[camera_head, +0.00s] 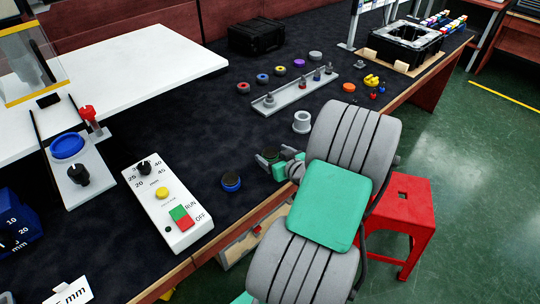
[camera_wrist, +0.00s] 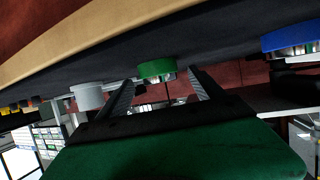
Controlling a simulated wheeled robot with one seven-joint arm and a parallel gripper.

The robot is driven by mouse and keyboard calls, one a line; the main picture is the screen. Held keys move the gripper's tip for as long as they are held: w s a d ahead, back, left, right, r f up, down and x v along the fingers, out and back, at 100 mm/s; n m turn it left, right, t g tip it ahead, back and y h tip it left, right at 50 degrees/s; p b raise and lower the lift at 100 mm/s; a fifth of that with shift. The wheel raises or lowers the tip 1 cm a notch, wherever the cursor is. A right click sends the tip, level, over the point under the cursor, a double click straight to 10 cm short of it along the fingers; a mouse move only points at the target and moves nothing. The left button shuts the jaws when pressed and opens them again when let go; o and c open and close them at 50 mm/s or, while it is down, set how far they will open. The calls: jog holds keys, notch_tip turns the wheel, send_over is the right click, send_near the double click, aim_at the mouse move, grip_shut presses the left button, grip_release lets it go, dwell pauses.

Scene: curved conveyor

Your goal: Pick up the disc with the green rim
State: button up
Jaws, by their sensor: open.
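The disc with the green rim shows in the wrist view (camera_wrist: 157,69), lined up between my two fingertips. In the head view it is a small dark-topped disc (camera_head: 270,153) on the dark tabletop, partly hidden by my gripper (camera_head: 276,160). My gripper is open and low at the table's near edge, its fingers pointing at the disc. I cannot tell how far the fingers reach along its sides.
A white ring (camera_head: 302,121) stands just beyond my gripper; it also shows in the wrist view (camera_wrist: 88,96). A grey peg rack (camera_head: 295,91) and several coloured discs lie farther back. A white control box (camera_head: 165,205) stands at left. A red stool (camera_head: 400,210) is beside the table.

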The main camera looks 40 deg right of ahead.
jog(key=shift+w+f, duration=0.1)
jog(key=shift+w, duration=0.1)
jog(key=c, duration=1.5)
